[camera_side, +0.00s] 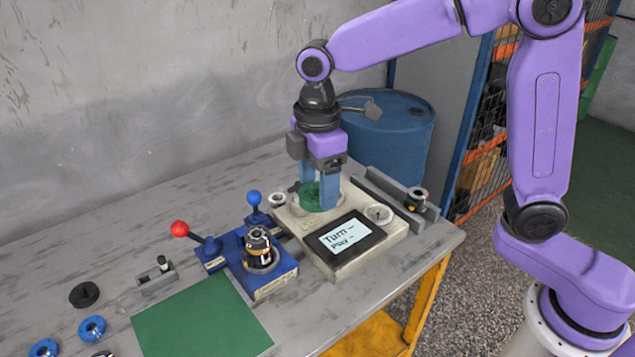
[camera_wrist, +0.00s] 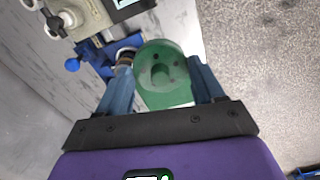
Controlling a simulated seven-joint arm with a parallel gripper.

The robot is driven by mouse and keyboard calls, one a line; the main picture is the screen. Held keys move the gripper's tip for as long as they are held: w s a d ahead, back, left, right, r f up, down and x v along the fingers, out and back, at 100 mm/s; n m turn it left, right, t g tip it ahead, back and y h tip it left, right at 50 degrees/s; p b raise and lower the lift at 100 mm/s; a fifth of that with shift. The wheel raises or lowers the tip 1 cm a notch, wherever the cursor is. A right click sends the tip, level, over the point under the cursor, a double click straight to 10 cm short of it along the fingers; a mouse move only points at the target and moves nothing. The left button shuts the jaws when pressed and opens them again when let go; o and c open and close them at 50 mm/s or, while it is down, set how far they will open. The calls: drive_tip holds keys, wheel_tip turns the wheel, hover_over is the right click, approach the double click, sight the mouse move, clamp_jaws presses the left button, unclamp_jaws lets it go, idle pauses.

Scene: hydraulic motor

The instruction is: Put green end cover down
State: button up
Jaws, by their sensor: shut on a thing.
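The green end cover (camera_side: 308,197) is round with small holes in its face, and in the wrist view (camera_wrist: 160,72) it sits between both fingers. My gripper (camera_side: 318,201) is shut on it, with its blue fingers pointing down in the side view. There the cover is at the round seat at the back of the pale device with a screen (camera_side: 335,267). The fingers hide part of it, and I cannot tell if it touches the seat. In the wrist view my gripper (camera_wrist: 158,80) has the cover near its fingertips.
A blue fixture (camera_side: 278,284) holding a dark and metal motor part (camera_side: 259,246) stands left of the device, with red-knobbed (camera_side: 180,229) and blue-knobbed levers. A grey rail (camera_side: 385,193) lies to the right. A green mat (camera_side: 203,322) is clear at the front.

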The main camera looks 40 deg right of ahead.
drive_tip(key=shift+a, duration=0.1)
idle(0.3)
drive_tip(key=s+a+f+n, duration=0.9)
drive_tip(key=f, duration=0.4)
drive_tip(key=w+a+f, duration=0.8)
drive_tip(key=a, duration=0.1)
drive_tip(key=shift+w+f, duration=0.3)
drive_tip(key=shift+w+a+f, duration=0.4)
drive_tip(key=shift+f, duration=0.2)
drive_tip(key=shift+a+f, duration=0.1)
drive_tip(key=shift+f, duration=1.5)
drive_tip(key=shift+f, duration=0.1)
